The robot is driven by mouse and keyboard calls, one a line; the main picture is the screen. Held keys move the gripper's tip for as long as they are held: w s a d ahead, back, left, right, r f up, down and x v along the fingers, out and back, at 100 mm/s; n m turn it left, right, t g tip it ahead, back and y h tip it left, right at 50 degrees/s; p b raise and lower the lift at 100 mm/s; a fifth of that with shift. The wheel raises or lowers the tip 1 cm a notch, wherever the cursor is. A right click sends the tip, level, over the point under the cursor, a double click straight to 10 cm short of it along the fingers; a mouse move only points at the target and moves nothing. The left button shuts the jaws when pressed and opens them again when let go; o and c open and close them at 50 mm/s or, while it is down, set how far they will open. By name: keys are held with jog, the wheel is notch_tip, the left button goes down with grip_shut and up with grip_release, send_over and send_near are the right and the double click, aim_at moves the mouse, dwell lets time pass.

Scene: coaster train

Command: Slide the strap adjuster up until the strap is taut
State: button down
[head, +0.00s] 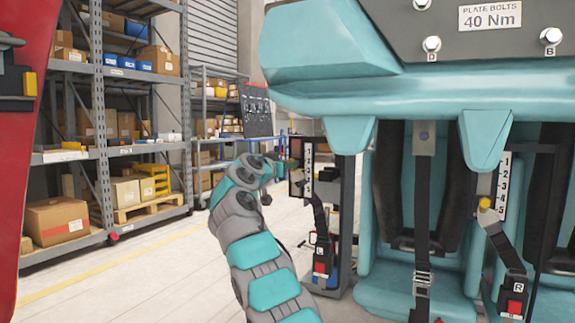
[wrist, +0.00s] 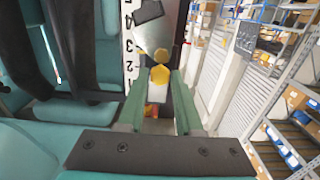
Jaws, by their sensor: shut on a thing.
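In the wrist view, the two green fingers of my gripper (wrist: 160,90) are closed around a yellow hexagonal knob (wrist: 160,74), the strap adjuster. The knob sits beside a white number scale (wrist: 130,45), near its 1 and 2. A grey tapered piece with a dark end (wrist: 153,35) lies just beyond the knob. In the head view, my gripper (head: 292,165) is at the left scale (head: 308,170), and the knob is hidden there. A black strap (head: 320,215) runs from the scale down to buckle L (head: 321,262). I cannot tell whether it is fully taut.
A second scale (head: 501,183) with a yellow knob (head: 485,203) and buckle R (head: 515,295) is at the right. The teal seat housing (head: 390,95) overhangs close to my arm. Shelves with boxes (head: 120,130) stand at the left; the floor between is clear.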

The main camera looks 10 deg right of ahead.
notch_tip(320, 180, up, 3)
jog(key=shift+f+p, duration=0.1)
jog(key=shift+p, duration=0.9)
jog(key=shift+f, duration=0.1)
jog(key=c, duration=0.6)
grip_release()
jog(key=b+v, duration=0.3)
jog(key=v, duration=0.4)
jog(key=shift+s+a, duration=0.25)
jog(key=shift+s, duration=0.05)
